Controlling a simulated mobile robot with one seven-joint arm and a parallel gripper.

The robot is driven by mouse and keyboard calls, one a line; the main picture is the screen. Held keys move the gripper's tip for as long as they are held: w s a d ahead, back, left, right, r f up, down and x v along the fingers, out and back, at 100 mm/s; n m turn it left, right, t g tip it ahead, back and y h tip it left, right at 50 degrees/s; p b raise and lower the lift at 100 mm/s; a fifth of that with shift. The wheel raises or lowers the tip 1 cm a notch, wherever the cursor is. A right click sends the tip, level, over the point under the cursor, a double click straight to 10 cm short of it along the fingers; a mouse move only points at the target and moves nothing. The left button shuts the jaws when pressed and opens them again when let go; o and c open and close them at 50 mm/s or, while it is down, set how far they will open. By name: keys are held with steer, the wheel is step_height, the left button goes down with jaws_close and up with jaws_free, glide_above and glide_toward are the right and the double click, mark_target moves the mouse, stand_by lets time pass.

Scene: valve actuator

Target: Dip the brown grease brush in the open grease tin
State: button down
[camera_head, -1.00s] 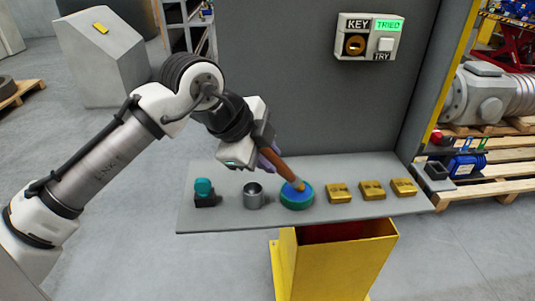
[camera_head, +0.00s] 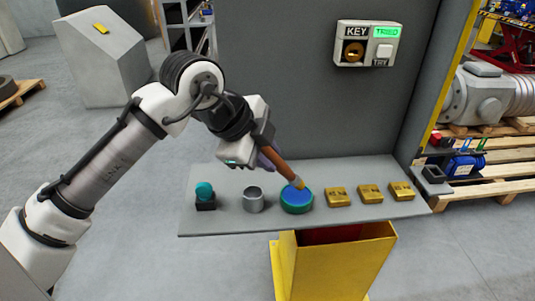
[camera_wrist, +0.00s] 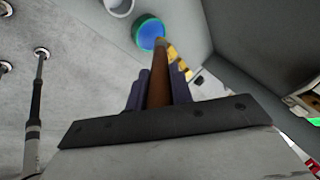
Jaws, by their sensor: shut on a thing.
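My gripper (camera_head: 266,154) is shut on the brown grease brush (camera_head: 278,164), whose handle slants down to the right. Its tan bristle end is at the open grease tin (camera_head: 297,206), a round green tin with blue grease. The bristles overlap the far part of the blue surface; I cannot tell whether they touch it. In the wrist view, the brush (camera_wrist: 158,88) runs up between the dark purple fingers (camera_wrist: 159,95), and its tip overlaps the lower right edge of the tin (camera_wrist: 147,32).
A grey cup (camera_head: 253,202) and a teal knob on a black base (camera_head: 205,195) stand left of the tin on the grey shelf (camera_head: 233,222). Several brass blocks (camera_head: 371,193) stand to its right. A key box (camera_head: 366,44) hangs on the wall behind. A yellow bin (camera_head: 337,267) is below.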

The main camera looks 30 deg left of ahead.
steer(key=shift+r+p, duration=1.9)
steer(key=shift+r, duration=0.7)
